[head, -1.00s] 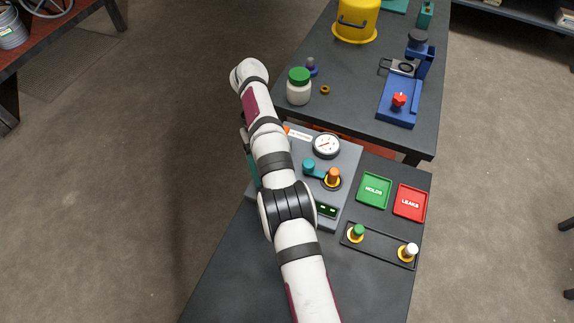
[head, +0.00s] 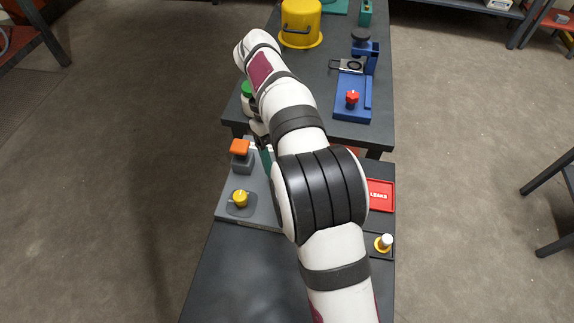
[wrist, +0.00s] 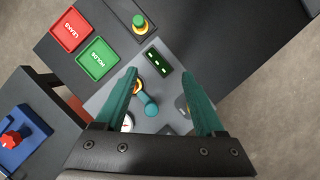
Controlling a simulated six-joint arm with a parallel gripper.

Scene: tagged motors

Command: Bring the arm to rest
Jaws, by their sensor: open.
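My gripper (wrist: 160,76) is open in the wrist view, with two teal fingers spread apart and nothing between them. It is above the grey test station (wrist: 95,105), pointing down at it. Between and beyond the fingers show a teal lever (wrist: 149,104), a dark display with green lights (wrist: 158,60) and part of a round gauge (wrist: 127,122). In the head view my white arm reaches up the middle and covers much of the station (head: 262,212). The gripper is mostly hidden behind the arm there; only a bit of teal shows.
A green tray (wrist: 97,59) and a red tray (wrist: 71,31) lie beside the station. A green-topped motor (wrist: 139,22) stands in a dark rack.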

